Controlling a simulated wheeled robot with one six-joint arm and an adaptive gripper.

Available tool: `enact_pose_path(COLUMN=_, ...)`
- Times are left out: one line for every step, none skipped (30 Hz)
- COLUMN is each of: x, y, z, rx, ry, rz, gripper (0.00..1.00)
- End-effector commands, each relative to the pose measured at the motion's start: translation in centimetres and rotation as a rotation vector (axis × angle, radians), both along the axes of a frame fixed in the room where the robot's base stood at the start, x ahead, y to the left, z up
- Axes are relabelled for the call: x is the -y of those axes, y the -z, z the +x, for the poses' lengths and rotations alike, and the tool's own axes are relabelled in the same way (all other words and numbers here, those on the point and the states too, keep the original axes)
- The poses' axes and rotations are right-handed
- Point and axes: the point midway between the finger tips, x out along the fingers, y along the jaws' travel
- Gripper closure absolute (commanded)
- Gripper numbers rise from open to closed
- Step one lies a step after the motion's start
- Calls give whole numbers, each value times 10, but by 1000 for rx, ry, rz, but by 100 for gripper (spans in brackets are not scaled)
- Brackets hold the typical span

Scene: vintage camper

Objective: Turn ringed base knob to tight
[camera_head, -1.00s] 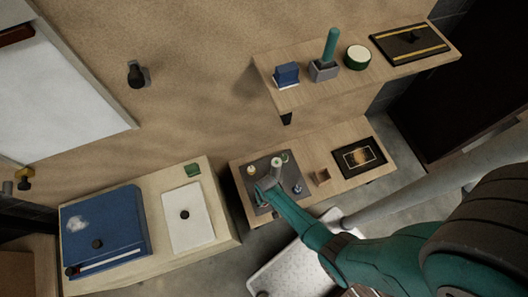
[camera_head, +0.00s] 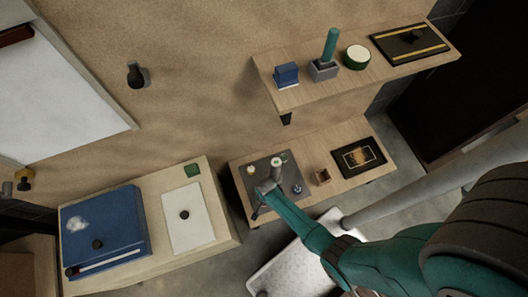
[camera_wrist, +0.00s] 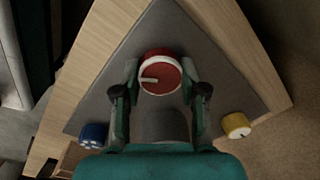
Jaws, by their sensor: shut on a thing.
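A red round knob (camera_wrist: 158,78) with a pale ring around its base and a white pointer line sits on a grey panel (camera_wrist: 158,28) in the wrist view. My gripper (camera_wrist: 160,80) is shut on this knob, one finger on each side.
A blue knob (camera_wrist: 94,134) and a yellow knob (camera_wrist: 236,125) stand on the same panel. A small wooden box (camera_head: 322,177) and a black framed board (camera_head: 358,157) are to its right. An upper shelf (camera_head: 300,95) overhangs behind.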

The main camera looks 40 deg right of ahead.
Motion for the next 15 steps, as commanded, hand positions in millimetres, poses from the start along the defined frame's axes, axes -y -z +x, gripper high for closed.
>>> enact_pose_path(x=0, y=0, z=-1, rx=-1, ry=38, rz=-1, gripper=93)
enact_pose_path(x=0, y=0, z=-1, rx=-1, ry=63, rz=0, gripper=93)
enact_pose_path(x=0, y=0, z=-1, rx=-1, ry=94, rz=-1, gripper=93)
enact_pose_path(x=0, y=0, z=-1, rx=-1, ry=116, rz=-1, gripper=93)
enact_pose_path(x=0, y=0, z=-1, rx=-1, ry=137, rz=0, gripper=93)
enact_pose_path(x=0, y=0, z=-1, rx=-1, ry=164, rz=0, gripper=93)
enact_pose_path(x=0, y=0, z=-1, rx=-1, ry=183, rz=0, gripper=93)
enact_pose_path(x=0, y=0, z=-1, rx=-1, ry=201, rz=0, gripper=93)
enact_pose_path(x=0, y=0, z=-1, rx=-1, ry=223, rz=0, gripper=93)
enact_pose_path(x=0, y=0, z=-1, rx=-1, ry=238, rz=1, gripper=93)
enact_pose_path(x=0, y=0, z=-1, rx=-1, ry=252, rz=0, gripper=93)
enact_pose_path(x=0, y=0, z=-1, rx=-1, ry=269, rz=0, gripper=93)
enact_pose_path(x=0, y=0, z=-1, rx=-1, ry=281, rz=0, gripper=93)
enact_pose_path(x=0, y=0, z=-1, rx=-1, ry=291, rz=0, gripper=93)
enact_pose_path(x=0, y=0, z=-1, rx=-1, ry=303, rz=0, gripper=93)
